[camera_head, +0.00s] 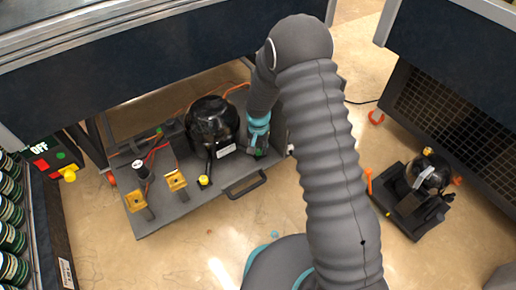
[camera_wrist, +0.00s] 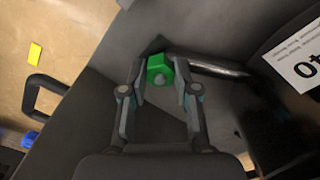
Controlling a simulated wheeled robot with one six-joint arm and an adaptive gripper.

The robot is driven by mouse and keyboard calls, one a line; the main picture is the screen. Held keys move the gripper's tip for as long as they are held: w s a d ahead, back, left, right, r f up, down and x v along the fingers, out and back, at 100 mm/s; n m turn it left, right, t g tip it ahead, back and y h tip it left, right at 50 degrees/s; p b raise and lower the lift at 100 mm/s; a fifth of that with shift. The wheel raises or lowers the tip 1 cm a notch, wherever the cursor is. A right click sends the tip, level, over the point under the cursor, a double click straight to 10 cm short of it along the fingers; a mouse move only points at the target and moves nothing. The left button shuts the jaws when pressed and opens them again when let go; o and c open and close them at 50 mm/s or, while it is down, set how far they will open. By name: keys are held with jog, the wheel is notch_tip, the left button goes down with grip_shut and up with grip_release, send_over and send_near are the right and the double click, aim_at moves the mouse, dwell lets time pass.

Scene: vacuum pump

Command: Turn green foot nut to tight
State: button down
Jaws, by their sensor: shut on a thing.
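The green foot nut (camera_wrist: 157,66) shows in the wrist view as a bright green block with a grey round stud end in it. My gripper (camera_wrist: 159,78) has one finger on each side of the nut and is shut on it. In the head view my gripper (camera_head: 257,144) is low at the right side of the black pump (camera_head: 211,120), over the grey base plate (camera_head: 180,212). The nut is hard to make out there. Whether the nut is tight cannot be told.
A black handle (camera_head: 245,185) sticks out from the plate's front edge. Brass-coloured blocks (camera_head: 176,180) and a yellow-capped part (camera_head: 204,181) stand left of my gripper. A second, smaller pump unit (camera_head: 425,180) is on the floor at right. A dark bench overhangs behind.

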aim_at(258, 150)
jog(key=shift+s+a+f, duration=0.1)
jog(key=shift+s, duration=0.1)
jog(key=c, duration=0.9)
grip_release()
jog(key=shift+a, duration=0.1)
jog(key=shift+o, duration=0.2)
jog(key=shift+w, duration=0.1)
notch_tip(258, 150, up, 12)
